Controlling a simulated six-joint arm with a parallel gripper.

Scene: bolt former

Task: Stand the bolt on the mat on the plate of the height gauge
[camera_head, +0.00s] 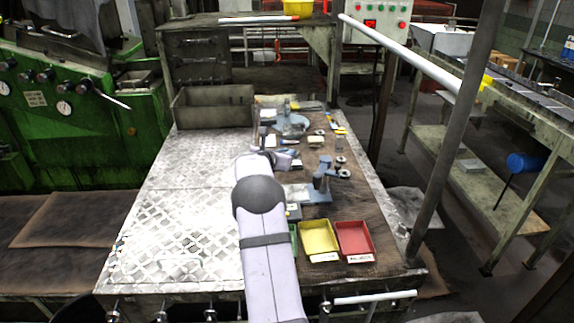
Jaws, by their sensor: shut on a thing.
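My arm reaches up the middle of the bench, and my gripper (284,160) is at its far end, low over the bench. It is shut on the bolt, which is too small and too covered to make out. A blue stand with an upright post (322,178) is to the right of my gripper. A blue-grey round-based device with a short post (290,124) is farther back. I cannot tell surely which of the two is the height gauge. The mat cannot be told apart beside my arm.
A yellow tray (319,236) and a red tray (355,240) lie at the front right. A grey open bin (213,108) stands at the back left. Small rings and tools lie around the two devices. The metal plate (180,205) on the left is clear.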

